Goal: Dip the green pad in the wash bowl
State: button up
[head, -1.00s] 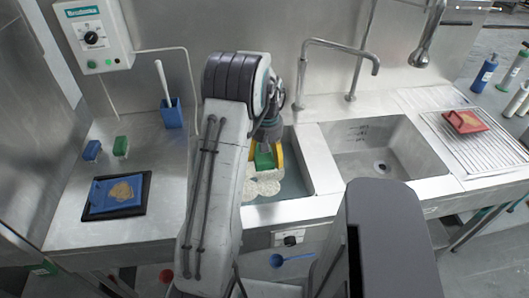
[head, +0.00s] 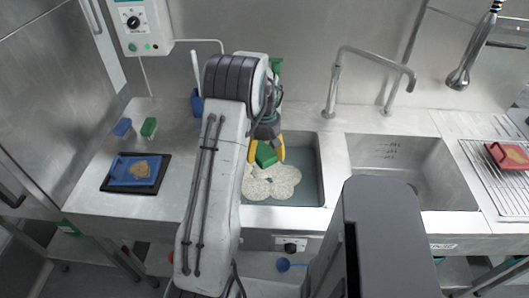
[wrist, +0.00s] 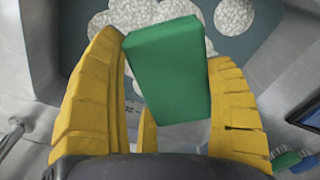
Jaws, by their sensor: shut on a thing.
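My gripper (head: 266,156) is shut on a green pad (head: 266,154), which sits between its yellow fingers. The wrist view shows the green pad (wrist: 168,68) tilted between the fingers (wrist: 165,100). The wash bowl appears to be the left sink basin (head: 312,192), holding grey water with pale round foam-like patches (head: 272,186). The pad is over this basin. The foam (wrist: 150,14) lies beyond the pad in the wrist view. I cannot tell whether the pad touches the water.
An empty basin (head: 400,165) lies to the right, with a tap (head: 372,58) behind. A rack with a red pad or tray (head: 508,156) is far right.

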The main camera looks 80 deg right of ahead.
jog(key=shift+n, duration=0.4)
jog(key=shift+f, duration=0.35)
notch_tip(320, 180, down, 17)
jog(key=b, duration=1.3)
